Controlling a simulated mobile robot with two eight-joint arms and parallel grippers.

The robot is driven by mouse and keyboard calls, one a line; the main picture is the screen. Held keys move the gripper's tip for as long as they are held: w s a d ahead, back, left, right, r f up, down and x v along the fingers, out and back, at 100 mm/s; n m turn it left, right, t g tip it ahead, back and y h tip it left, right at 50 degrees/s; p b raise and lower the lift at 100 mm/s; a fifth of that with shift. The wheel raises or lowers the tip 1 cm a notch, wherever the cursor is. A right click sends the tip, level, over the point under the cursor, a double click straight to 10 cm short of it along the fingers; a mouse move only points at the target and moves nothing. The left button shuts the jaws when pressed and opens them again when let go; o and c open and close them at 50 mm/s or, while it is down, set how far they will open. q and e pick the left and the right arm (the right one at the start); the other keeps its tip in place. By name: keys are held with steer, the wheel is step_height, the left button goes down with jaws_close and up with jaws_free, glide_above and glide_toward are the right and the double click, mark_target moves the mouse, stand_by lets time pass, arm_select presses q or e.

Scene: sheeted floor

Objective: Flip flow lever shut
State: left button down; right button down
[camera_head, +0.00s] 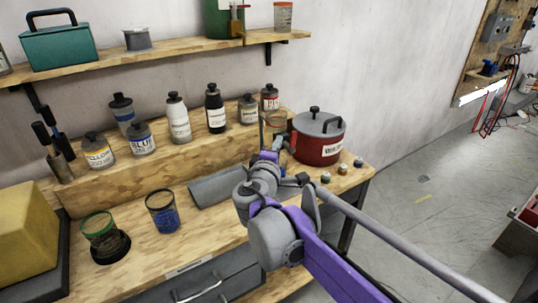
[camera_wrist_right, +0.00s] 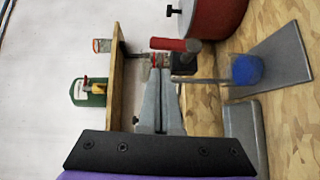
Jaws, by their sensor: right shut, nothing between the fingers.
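A short red handle (camera_wrist_right: 175,45) on a grey and dark fitting, which looks like the flow lever, lies just beyond my right fingertips in the right wrist view. My right gripper (camera_wrist_right: 160,80) has its fingers shut together, with nothing between them. The tips appear close to the handle; I cannot tell whether they touch. In the head view my right arm comes in from the lower right, and its gripper (camera_head: 272,150) is over the bench beside the red pot, small and partly hidden by my wrist. My left gripper is not in view.
A red lidded pot (camera_head: 318,148) stands close to my right gripper; it also shows in the wrist view (camera_wrist_right: 215,15). Several bottles stand on a raised wooden step (camera_head: 160,168). A blue-filled cup (camera_head: 163,215) and a green-rimmed cup (camera_head: 101,232) stand in front.

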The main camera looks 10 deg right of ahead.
steer(key=shift+w+d, duration=0.15)
steer(key=shift+d, duration=0.45)
steer(key=shift+w+d, duration=0.15)
steer(key=shift+d, duration=0.4)
steer(key=shift+d+r+m+g+p, duration=0.15)
steer(key=shift+m+g+p, duration=0.15)
steer(key=shift+p, duration=0.25)
